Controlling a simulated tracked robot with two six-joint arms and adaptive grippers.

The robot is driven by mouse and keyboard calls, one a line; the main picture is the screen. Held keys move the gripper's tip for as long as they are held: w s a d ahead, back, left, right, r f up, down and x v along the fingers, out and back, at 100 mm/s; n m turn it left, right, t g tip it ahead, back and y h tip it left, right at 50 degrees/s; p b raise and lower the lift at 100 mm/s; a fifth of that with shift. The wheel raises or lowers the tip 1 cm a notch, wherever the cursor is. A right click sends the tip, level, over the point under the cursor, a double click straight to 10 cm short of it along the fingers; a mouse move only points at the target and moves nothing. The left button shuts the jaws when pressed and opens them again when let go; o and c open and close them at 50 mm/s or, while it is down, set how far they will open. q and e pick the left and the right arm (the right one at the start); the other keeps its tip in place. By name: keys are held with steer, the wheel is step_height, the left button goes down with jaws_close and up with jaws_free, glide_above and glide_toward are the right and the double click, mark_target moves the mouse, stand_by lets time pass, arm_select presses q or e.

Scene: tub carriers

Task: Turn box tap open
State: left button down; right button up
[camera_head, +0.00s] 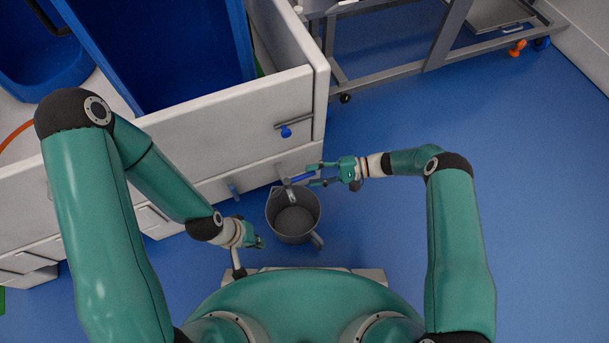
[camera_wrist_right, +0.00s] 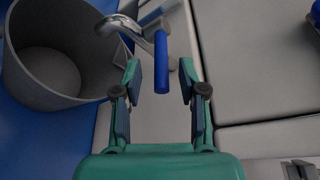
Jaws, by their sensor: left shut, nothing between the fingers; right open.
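The box tap has a blue lever handle (camera_wrist_right: 161,62) and a bent metal spout (camera_wrist_right: 118,25) on the wall of a white box. In the head view the tap's spout (camera_head: 291,193) hangs over a grey bucket. My right gripper (camera_head: 314,176) is open at the tap. In the right wrist view its fingers (camera_wrist_right: 160,84) stand on either side of the blue handle, with gaps visible on both sides. My left gripper (camera_head: 259,241) is shut and empty, left of the bucket and low near my base.
The grey bucket (camera_head: 294,238) stands on the blue floor under the tap and also shows in the right wrist view (camera_wrist_right: 45,92). A blue knob (camera_head: 286,132) sits higher on the white box wall (camera_head: 225,135). A metal cart frame (camera_head: 398,70) stands at the back right. Floor right of my right arm is clear.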

mark_target(305, 175)
steer(key=shift+x, duration=1.65)
jaws_close()
